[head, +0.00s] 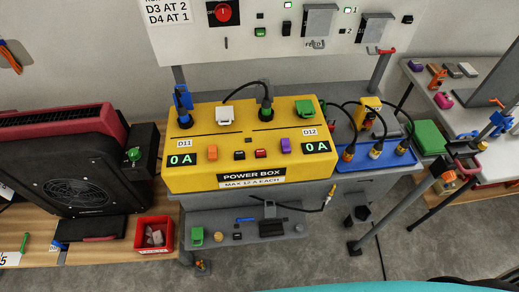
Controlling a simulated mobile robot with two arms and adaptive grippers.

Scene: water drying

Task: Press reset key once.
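No key with a readable "reset" label shows in the head view. A yellow power box (190,124) stands on a grey cart in the middle. Its front has two displays reading 0 A, the left one (182,160) under D11 and the right one (317,147) under D12. On top are a blue lever (183,101), a white switch (225,115), a plugged black cable and a green switch (305,107). Neither of my grippers is in view.
A white panel (270,42) with a red knob (222,12) stands behind the box. A black fan unit (80,175) and a red bin (154,235) are on the left. A blue connector strip (350,166) with cables is right of the box. A lower shelf (270,232) holds small parts.

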